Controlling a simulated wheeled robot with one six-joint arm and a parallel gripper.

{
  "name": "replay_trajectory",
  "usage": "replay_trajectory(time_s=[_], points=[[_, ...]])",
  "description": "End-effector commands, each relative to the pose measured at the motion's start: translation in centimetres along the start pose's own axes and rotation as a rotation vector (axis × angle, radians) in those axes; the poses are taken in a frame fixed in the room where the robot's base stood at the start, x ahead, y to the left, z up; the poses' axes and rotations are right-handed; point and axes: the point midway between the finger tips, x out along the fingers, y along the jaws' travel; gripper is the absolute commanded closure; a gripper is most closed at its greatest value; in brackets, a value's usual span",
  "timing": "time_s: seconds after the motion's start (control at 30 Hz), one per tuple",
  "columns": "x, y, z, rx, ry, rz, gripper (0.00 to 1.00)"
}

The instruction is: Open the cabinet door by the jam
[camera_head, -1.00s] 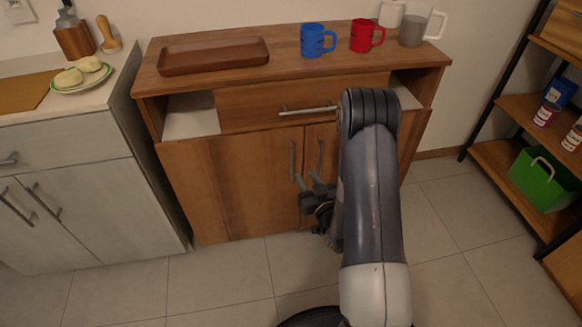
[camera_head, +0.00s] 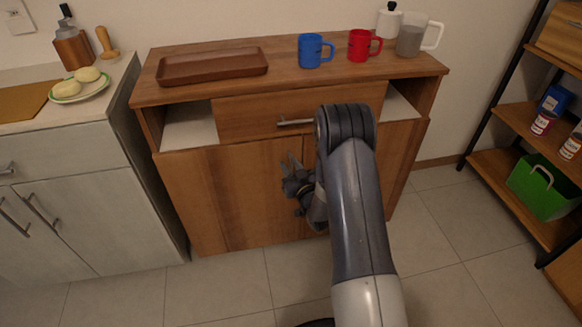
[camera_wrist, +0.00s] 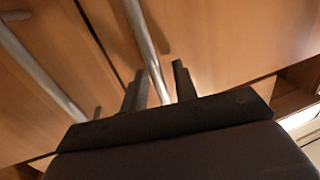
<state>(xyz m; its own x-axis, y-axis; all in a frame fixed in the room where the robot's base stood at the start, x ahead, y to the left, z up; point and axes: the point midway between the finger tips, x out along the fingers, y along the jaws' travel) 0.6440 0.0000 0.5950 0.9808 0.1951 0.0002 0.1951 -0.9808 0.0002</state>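The wooden cabinet has two closed lower doors, the left door (camera_head: 235,195) and the right door (camera_head: 398,165), the latter mostly behind my arm. My gripper (camera_head: 290,168) is at the left door's handle, near the middle seam. In the wrist view, one bar handle (camera_wrist: 147,45) runs between the two fingers of my gripper (camera_wrist: 160,85), with slight gaps beside it. The fingers look open around it; contact is unclear. The other bar handle (camera_wrist: 40,70) lies to the left across the door seam. Small jars with red labels, perhaps jam (camera_head: 541,124), stand on the right shelf.
A drawer (camera_head: 245,117) with a bar handle sits above the doors. A brown tray (camera_head: 212,67), a blue mug (camera_head: 313,50) and a red mug (camera_head: 362,45) stand on top. A green bin (camera_head: 542,187) is on the right rack. The floor in front is tiled and clear.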

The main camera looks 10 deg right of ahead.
Motion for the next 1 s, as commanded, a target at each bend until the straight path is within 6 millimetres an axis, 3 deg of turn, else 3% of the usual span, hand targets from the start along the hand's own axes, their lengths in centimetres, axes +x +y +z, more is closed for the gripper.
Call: replay_trajectory(time_s=[0.17,0.5,1.0], points=[[-0.01,-0.01,0.01,0.0,0.0,0.0,0.73],[-0.03,-0.01,0.02,0.0,-0.001,0.0,1.0],[-0.18,-0.07,0.06,0.0,-0.001,0.003,1.0]])
